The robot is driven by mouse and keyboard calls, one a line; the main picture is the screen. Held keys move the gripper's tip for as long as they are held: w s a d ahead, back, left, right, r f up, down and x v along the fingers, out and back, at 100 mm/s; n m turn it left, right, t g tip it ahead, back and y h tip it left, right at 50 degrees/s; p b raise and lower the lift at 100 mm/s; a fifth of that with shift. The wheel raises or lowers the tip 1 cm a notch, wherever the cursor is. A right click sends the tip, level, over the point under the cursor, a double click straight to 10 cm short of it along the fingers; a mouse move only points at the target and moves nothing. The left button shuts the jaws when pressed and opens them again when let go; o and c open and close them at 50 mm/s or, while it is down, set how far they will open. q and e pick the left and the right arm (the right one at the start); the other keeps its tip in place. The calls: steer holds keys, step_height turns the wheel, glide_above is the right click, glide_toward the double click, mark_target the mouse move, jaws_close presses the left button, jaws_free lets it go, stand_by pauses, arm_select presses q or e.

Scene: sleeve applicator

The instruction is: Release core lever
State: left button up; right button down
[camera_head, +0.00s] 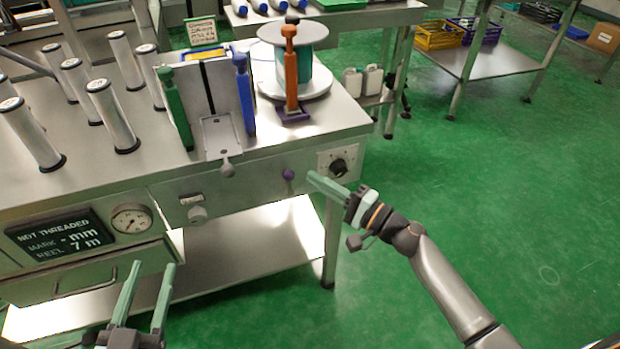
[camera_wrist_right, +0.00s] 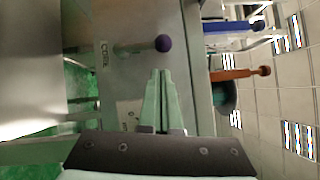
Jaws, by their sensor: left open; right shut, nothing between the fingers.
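The core lever (camera_head: 287,174) shows as a purple ball knob on the front panel of the steel bench. In the right wrist view the purple knob (camera_wrist_right: 163,43) sits at the end of a short rod beside a "CORE" label. My right gripper (camera_head: 312,177) is shut and empty, its fingertips just right of the knob and apart from it in the head view. In the right wrist view its shut fingers (camera_wrist_right: 160,74) point toward the knob, with a gap between. My left gripper (camera_head: 154,265) is open and empty in front of the drawer, at the lower left.
A black dial (camera_head: 338,167) is on the panel just right of the knob. Blue (camera_head: 245,95), green (camera_head: 174,106) and orange (camera_head: 290,70) levers stand on the bench above. A display (camera_head: 60,238) reads "NOT THREADED". The floor right of the bench is clear.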

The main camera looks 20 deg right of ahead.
arm_select(q)
steer(key=shift+s+f+g+y, duration=0.1)
steer(key=shift+f+g+y, duration=0.25)
steer(key=shift+f, duration=0.8)
arm_select(e)
steer(key=shift+w+a+r, duration=0.1)
steer(key=shift+a+r, duration=0.05)
steer(key=shift+a, duration=0.35)
steer(key=shift+w+a+r, duration=0.1)
steer(key=shift+a+r, duration=0.05)
steer(key=shift+a, duration=0.35)
